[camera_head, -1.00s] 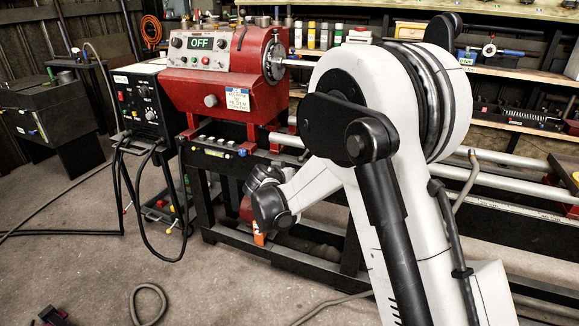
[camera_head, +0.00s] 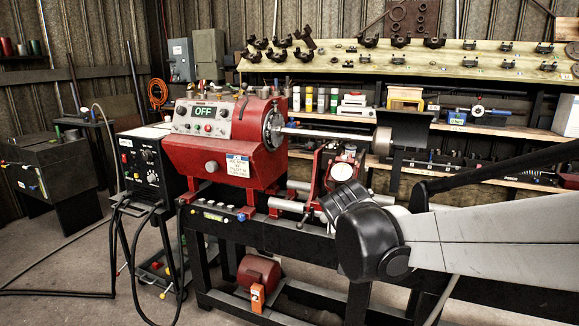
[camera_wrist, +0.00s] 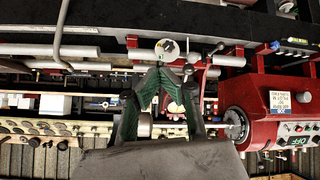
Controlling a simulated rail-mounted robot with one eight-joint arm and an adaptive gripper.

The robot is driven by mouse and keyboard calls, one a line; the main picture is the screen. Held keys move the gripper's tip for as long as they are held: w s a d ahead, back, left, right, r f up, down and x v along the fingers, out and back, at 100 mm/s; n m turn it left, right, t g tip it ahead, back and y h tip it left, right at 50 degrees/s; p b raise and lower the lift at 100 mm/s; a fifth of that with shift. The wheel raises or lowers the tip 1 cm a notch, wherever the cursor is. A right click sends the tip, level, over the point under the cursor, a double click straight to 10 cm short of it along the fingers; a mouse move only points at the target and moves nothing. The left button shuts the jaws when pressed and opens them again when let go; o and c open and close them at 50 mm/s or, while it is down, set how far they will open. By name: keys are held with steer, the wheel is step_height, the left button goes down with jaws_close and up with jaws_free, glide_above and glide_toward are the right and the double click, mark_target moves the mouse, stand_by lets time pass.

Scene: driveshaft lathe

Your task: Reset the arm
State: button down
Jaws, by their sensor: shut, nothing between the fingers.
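My gripper (camera_wrist: 159,70) shows in the wrist view, its two green-padded fingers meeting at the tips with nothing between them. In the head view my arm (camera_head: 490,240) reaches in from the right. Its dark and white wrist joint is in front of the lathe bed, and the gripper itself is hidden or not distinguishable there. The red lathe headstock (camera_head: 225,150) with its OFF display stands left of the arm. It also shows, upside down, at the right of the wrist view (camera_wrist: 265,110). A long shaft (camera_head: 330,132) extends right from the chuck.
A red carriage with a round white dial (camera_head: 342,172) is close behind my wrist joint. A black welder-like box (camera_head: 146,170) with cables stands left of the lathe. Shelves (camera_head: 480,125) with tools line the back wall.

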steer(key=s+d+g+y+p, duration=0.1)
steer(key=s+d, duration=0.1)
steer(key=s, duration=1.1)
steer(key=s+d+n+g+y+p, duration=0.1)
steer(key=s+d+y+p, duration=0.1)
steer(key=s, duration=1.2)
steer(key=shift+d+r, duration=0.25)
steer(key=shift+d, duration=0.15)
